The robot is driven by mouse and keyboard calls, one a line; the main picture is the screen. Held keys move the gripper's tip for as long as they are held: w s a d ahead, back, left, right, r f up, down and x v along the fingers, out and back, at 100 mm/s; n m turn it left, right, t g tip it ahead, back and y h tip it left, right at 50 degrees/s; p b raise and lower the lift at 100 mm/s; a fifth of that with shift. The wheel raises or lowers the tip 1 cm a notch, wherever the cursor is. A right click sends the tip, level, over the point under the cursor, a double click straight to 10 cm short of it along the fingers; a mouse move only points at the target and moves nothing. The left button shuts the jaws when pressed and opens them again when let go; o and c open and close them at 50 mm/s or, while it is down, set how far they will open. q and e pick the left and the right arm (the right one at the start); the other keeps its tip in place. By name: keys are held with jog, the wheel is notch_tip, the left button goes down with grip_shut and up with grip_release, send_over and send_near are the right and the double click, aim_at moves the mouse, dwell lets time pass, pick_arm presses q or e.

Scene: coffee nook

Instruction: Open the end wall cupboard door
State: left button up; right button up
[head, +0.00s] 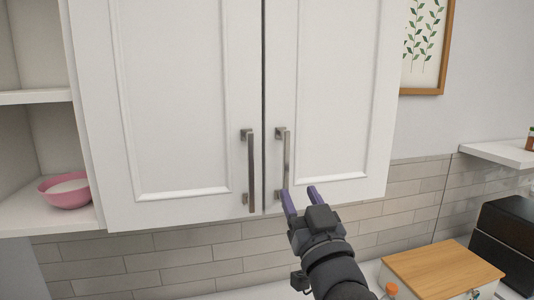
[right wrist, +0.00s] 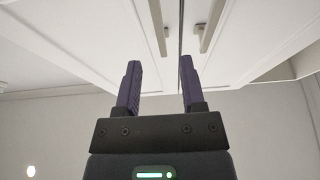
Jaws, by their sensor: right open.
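The white wall cupboard shows two shut panelled doors in the head view, a left door (head: 185,90) and a right door (head: 330,90). Each has an upright metal bar handle beside the centre seam: the left handle (head: 251,170) and the right handle (head: 284,158). My right gripper (head: 301,197) is open and empty, with purple fingers pointing up near the lower end of the right handle. In the right wrist view, the fingers (right wrist: 160,85) point toward the doors, and both handles lie beyond the fingertips. No handle is gripped. My left gripper is out of view.
Open shelves on the left hold a pink bowl (head: 65,190). Below right are a wooden-topped box (head: 440,268) and a dark appliance (head: 508,235). A framed plant picture (head: 425,45) and a small shelf (head: 500,153) are on the right. The space before the left door is clear.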

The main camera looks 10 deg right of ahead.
aim_at(287, 165)
jog(key=shift+w+r+p, duration=0.65)
jog(key=shift+w+r, duration=0.4)
jog(key=shift+w, duration=0.15)
jog(key=x, duration=0.1)
jog(key=p+x, duration=0.1)
jog(key=x, duration=0.3)
jog(key=shift+w+f+p, duration=0.2)
jog(key=shift+w+p, duration=0.1)
jog(key=shift+w, duration=0.05)
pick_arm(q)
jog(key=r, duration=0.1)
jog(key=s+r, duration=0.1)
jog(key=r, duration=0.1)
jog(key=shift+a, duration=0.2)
pick_arm(e)
jog(key=shift+w, duration=0.1)
jog(key=shift+c, duration=0.6)
grip_shut()
